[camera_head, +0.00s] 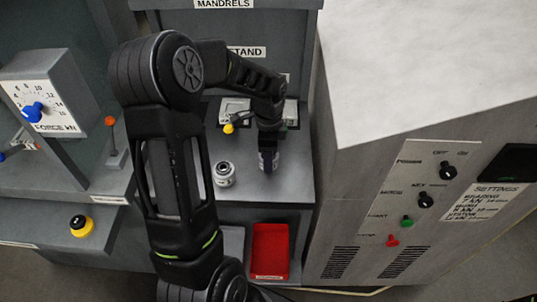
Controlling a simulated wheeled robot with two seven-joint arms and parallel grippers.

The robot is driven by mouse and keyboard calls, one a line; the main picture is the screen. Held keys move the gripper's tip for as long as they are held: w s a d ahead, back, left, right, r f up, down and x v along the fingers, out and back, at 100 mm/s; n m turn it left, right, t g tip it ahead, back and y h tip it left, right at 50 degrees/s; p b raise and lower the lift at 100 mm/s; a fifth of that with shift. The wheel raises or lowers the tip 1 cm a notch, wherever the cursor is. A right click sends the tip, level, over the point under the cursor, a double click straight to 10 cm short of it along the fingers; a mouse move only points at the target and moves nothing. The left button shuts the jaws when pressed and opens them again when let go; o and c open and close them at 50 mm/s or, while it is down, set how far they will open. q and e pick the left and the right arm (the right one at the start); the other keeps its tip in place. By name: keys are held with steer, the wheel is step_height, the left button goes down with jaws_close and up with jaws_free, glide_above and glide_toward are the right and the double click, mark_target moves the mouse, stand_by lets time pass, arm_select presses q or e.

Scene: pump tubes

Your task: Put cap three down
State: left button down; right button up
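One of my arms enters from the bottom, left of the middle, and bends over the bench; I take it as the left one. Its gripper (268,160) points down over the right part of the grey bench top (250,192). Its fingers are dark and small, so I cannot tell whether they are open or hold a cap. A small silver cylindrical part (224,174) stands upright on the bench, left of the gripper and apart from it. I cannot make out which thing is cap three. My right gripper is not in view.
Behind the gripper are pale blocks (235,106) and a yellow knob (228,128), below a "STAND" label. A red bin (270,250) sits below the bench. A tall grey cabinet (400,200) with knobs closes off the right. A force dial (45,95) stands left.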

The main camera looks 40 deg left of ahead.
arm_select(q)
steer(key=c, duration=0.5)
jaws_free()
step_height(320, 180, up, 12)
steer(key=shift+r+b, duration=0.15)
steer(key=shift+b, duration=0.35)
steer(key=shift+o, duration=0.2)
